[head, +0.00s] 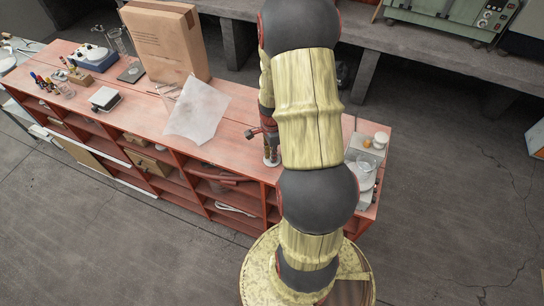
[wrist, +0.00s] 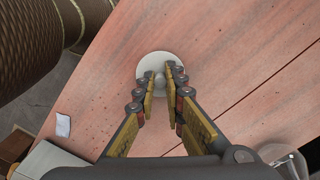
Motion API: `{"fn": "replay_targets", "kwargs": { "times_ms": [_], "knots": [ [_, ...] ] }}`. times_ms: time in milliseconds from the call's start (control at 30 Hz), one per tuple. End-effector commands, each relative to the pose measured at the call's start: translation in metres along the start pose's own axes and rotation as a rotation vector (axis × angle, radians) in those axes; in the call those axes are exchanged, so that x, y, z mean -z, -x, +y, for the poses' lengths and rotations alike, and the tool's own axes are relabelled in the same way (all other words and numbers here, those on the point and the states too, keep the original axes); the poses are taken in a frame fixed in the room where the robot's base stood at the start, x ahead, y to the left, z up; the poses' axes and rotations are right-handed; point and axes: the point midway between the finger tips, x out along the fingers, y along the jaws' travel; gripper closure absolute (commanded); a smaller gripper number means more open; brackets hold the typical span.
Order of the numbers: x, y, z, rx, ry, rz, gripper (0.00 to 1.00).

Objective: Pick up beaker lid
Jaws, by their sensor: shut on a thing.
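The beaker lid (wrist: 153,60) is a round, pale grey disc, seen from above in the wrist view over the reddish bench top. My gripper (wrist: 164,76) is shut on it, with the fingertips closed in at the middle of the disc. The fingertips cover the part they hold. I cannot tell whether the lid rests on something or is raised. In the head view, my gripper (head: 269,146) is partly behind my arm, low over the bench, with a small pale thing just below it. The beaker itself is not clearly visible.
The reddish bench (head: 232,130) holds a tall cardboard box (head: 165,42) and a translucent sheet (head: 198,110) left of my gripper. A small white scrap (wrist: 63,125) lies left in the wrist view.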

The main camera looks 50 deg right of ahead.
Motion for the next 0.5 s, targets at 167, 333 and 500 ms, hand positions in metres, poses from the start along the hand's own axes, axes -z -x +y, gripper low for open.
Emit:
{"fn": "replay_targets", "kwargs": {
  "times_ms": [167, 333, 500],
  "knots": [
    [0.000, 0.014, -0.001, 0.002, 0.000, 0.001, 1.00],
    [0.003, 0.040, 0.006, 0.003, -0.002, 0.001, 1.00],
    [0.014, 0.078, 0.035, 0.007, -0.004, 0.002, 1.00]
  ]
}}
